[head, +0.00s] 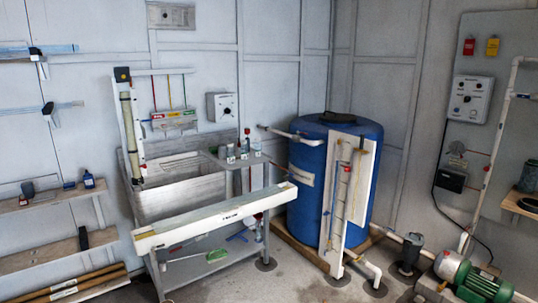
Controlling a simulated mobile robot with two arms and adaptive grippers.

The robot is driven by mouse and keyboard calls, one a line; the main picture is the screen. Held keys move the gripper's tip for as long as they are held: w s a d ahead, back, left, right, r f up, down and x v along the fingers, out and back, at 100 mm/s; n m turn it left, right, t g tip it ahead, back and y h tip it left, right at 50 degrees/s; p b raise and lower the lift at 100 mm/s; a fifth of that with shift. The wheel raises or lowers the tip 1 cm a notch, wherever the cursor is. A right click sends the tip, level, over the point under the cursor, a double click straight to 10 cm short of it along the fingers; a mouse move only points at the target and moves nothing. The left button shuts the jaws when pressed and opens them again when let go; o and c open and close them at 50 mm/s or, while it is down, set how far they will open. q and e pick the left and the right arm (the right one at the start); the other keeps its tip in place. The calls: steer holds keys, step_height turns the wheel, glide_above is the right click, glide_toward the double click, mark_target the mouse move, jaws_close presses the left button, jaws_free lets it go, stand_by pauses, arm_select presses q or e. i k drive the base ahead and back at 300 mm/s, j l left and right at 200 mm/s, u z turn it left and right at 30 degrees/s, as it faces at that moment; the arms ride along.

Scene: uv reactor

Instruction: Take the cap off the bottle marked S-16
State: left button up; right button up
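Several small bottles or containers (231,153) stand close together on the right end of the grey bench, beside the sink. A small blue bottle (88,180) stands on the upper wooden shelf at the left. All are far off and too small for me to read any marking, so I cannot tell which one is S-16. Their caps cannot be made out clearly. Neither of my grippers is in view.
A long white trough (215,217) lies across the front of the bench (186,190). A large blue tank (305,190) stands right of it on a wooden base. A green motor pump (460,275) is at the lower right. Bare floor (290,283) shows in front.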

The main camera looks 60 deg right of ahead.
mark_target(244, 149)
steer(key=k+l+z, duration=0.15)
steer(key=l, duration=0.7)
steer(key=l+z, duration=0.2)
steer(key=l, duration=0.65)
steer(key=l+z, duration=0.15)
steer(key=l, duration=0.7)
steer(key=l+z, duration=0.2)
steer(key=l, duration=0.65)
steer(key=i+l+z, duration=0.15)
steer(key=l, duration=0.7)
